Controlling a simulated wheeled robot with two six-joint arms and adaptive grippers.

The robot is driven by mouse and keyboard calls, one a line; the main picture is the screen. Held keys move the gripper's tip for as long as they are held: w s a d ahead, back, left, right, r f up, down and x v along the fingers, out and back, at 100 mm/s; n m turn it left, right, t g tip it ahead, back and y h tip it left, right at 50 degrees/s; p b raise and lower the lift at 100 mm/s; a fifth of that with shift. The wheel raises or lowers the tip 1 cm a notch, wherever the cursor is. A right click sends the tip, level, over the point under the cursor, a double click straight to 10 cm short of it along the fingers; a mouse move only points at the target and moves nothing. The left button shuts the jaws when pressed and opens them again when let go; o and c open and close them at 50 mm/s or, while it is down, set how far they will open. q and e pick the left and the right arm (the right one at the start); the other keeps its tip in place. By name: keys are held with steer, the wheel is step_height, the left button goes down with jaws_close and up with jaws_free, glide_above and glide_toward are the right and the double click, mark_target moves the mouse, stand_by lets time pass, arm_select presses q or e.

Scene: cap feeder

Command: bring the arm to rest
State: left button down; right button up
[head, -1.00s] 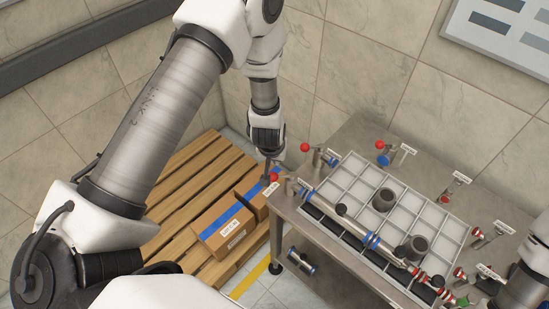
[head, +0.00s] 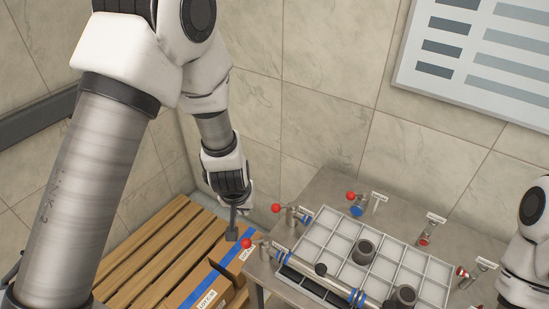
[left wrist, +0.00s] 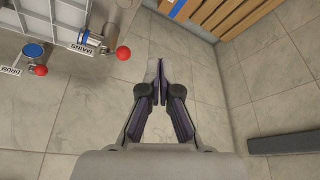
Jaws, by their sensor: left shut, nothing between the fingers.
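The metal table (head: 340,186) carries a grey compartment tray (head: 318,232) with dark round caps (head: 363,251) and red-knobbed valves (head: 276,208) along its edges. A wooden pallet (head: 150,250) with cardboard boxes (head: 205,287) lies left of it. A wall board (head: 475,60) hangs behind.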

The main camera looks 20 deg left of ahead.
arm_select(q)
steer(key=s+f+m+g+h+b, duration=0.1)
steer(key=s+f+b, duration=0.5)
steer(key=s+f, duration=1.7)
steer(key=d+f+m+g, duration=0.1)
steer(key=g, duration=0.1)
steer(key=shift+s+m+g, duration=0.4)
